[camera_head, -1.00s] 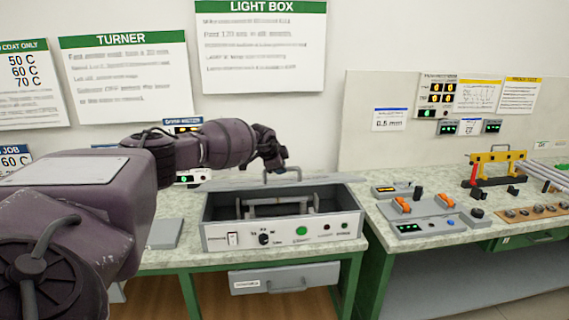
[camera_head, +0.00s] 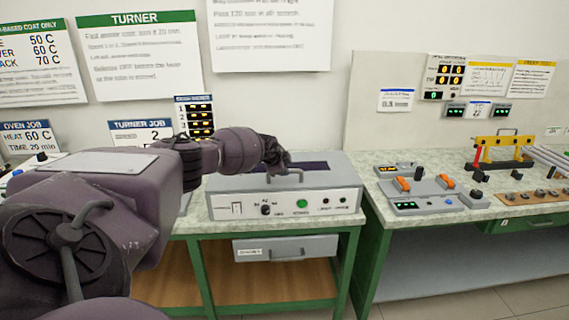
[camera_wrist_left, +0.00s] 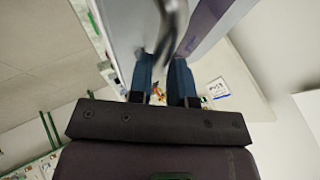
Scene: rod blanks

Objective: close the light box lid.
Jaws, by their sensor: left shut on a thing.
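The light box (camera_head: 325,203) is a grey case on the bench, with a switch, a knob and a green button on its front. Its lid (camera_head: 335,177), grey with a dark purple panel, lies over the top and looks flat, hiding the inside. Any small gap under it is too small to tell. My left gripper (camera_head: 281,167) is at the lid's handle (camera_head: 297,174). In the left wrist view the blue fingers of the gripper (camera_wrist_left: 163,75) are shut on this handle (camera_wrist_left: 168,25). My right gripper is out of view.
A closed drawer (camera_head: 286,248) hangs under the green bench. Another bench to the right holds a control unit (camera_head: 415,190) with orange levers and a yellow-and-red rack (camera_head: 502,150). Signs and a digital display (camera_head: 194,118) are on the wall behind.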

